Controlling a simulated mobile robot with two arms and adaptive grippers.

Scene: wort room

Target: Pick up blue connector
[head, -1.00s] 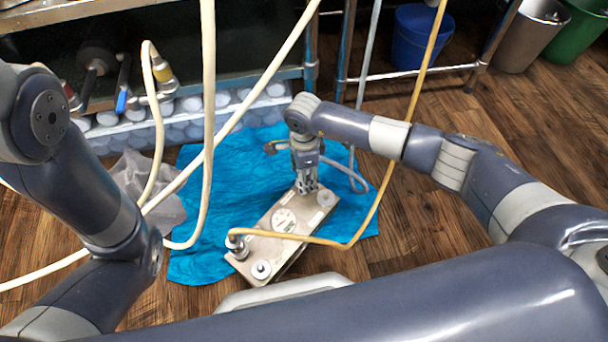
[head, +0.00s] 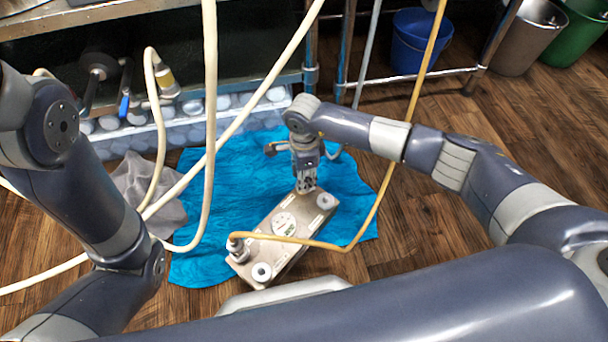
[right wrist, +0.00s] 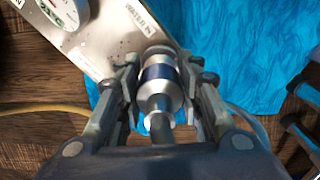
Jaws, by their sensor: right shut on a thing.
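The blue connector (right wrist: 158,76), a silver fitting with a dark blue band, sits between the fingers of my right gripper (right wrist: 165,80) in the right wrist view. The gripper is shut on it. In the head view my right gripper (head: 306,184) points down at the far end of a metal plate unit (head: 262,252), and the connector is mostly hidden by the fingers. I cannot tell whether the connector touches the plate. The plate has a round gauge (head: 284,223) and several fittings. My left gripper is out of view.
The plate lies on a blue cloth (head: 225,200) on the wood floor. A yellow hose (head: 369,215) joins its near end. Pale hoses (head: 209,120) hang at left. A metal rack (head: 410,75) and buckets, one blue (head: 420,42), stand behind.

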